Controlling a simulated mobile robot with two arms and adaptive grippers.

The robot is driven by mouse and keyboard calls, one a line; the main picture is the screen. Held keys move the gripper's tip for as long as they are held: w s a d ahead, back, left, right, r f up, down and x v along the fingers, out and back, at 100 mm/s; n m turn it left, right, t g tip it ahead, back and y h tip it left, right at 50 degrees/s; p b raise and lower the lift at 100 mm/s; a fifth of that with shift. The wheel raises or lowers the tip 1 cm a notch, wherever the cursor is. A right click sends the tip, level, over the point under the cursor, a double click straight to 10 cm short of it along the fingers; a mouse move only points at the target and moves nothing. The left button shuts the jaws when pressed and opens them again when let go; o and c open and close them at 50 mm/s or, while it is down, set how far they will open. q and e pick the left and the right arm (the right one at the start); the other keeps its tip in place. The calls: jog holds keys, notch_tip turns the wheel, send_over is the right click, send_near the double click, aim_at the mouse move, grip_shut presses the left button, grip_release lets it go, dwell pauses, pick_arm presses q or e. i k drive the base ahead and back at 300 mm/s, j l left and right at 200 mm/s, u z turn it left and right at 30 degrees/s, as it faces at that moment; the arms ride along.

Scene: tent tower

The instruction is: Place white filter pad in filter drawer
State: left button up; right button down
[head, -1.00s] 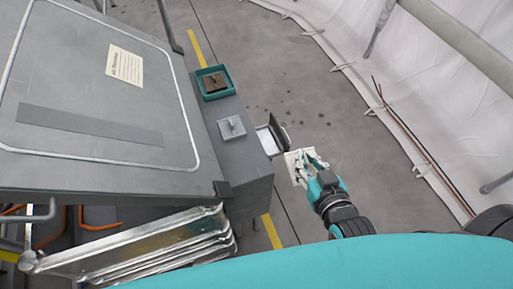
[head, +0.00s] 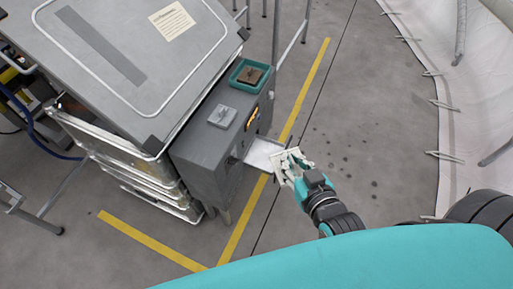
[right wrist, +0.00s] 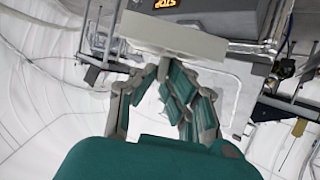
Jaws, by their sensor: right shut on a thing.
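The white filter pad (head: 280,158) is a pale square slab with a handle-like part at my right gripper (head: 293,166). The gripper is shut on it, and the right wrist view shows the pad (right wrist: 175,34) just beyond the fingers (right wrist: 168,80). The filter drawer (head: 260,151) is pulled out of the side of the grey housing and has a pale inside. In the head view the pad overlaps the drawer's outer end; whether they touch or how far apart in height they are, I cannot tell. My left gripper is out of view.
The grey housing (head: 194,150) carries a grey square piece with a knob (head: 222,117) and a teal tray (head: 236,79) holding a brown piece (head: 250,76). An orange STOP display (right wrist: 167,4) glows on it. Yellow floor lines and white tent walls lie around. The floor to the right is open.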

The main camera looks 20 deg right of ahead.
aim_at(264, 156)
jog(key=i+l+u, duration=0.2)
jog(key=l+u, duration=0.2)
jog(key=l, duration=0.25)
jog(key=i+l+u, duration=0.1)
jog(key=l+u, duration=0.3)
jog(key=l, duration=0.25)
jog(key=l+u, duration=0.45)
jog(key=l, duration=0.25)
jog(key=k+l+u, duration=0.1)
jog(key=l+u, duration=0.3)
jog(key=l, duration=0.3)
